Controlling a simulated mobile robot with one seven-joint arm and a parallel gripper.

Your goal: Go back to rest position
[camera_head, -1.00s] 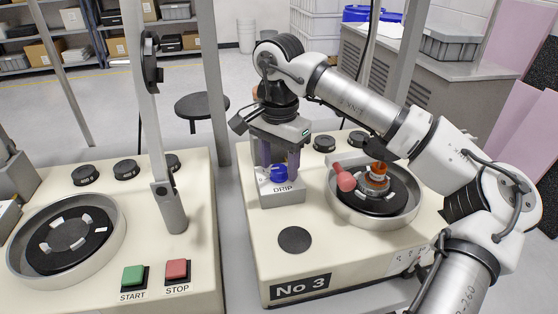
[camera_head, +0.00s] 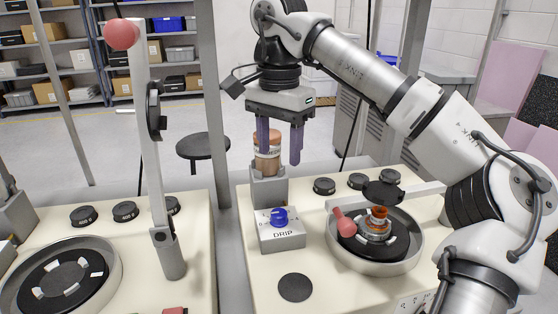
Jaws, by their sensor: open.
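My gripper (camera_head: 279,150) hangs above the back of the right machine with its two purple fingers spread apart. Nothing is held between them. Its left finger is close to a brown bottle (camera_head: 267,157) in a grey holder (camera_head: 268,188); I cannot tell whether they touch. In front of the holder is the grey DRIP box (camera_head: 281,236) with a blue knob (camera_head: 279,216) on top.
On the right machine (camera_head: 330,285) a lever with a red knob (camera_head: 341,222) lies over a round dish (camera_head: 372,262). A tall upright lever (camera_head: 146,110) stands on the left machine. A stool (camera_head: 201,147) and shelves are behind.

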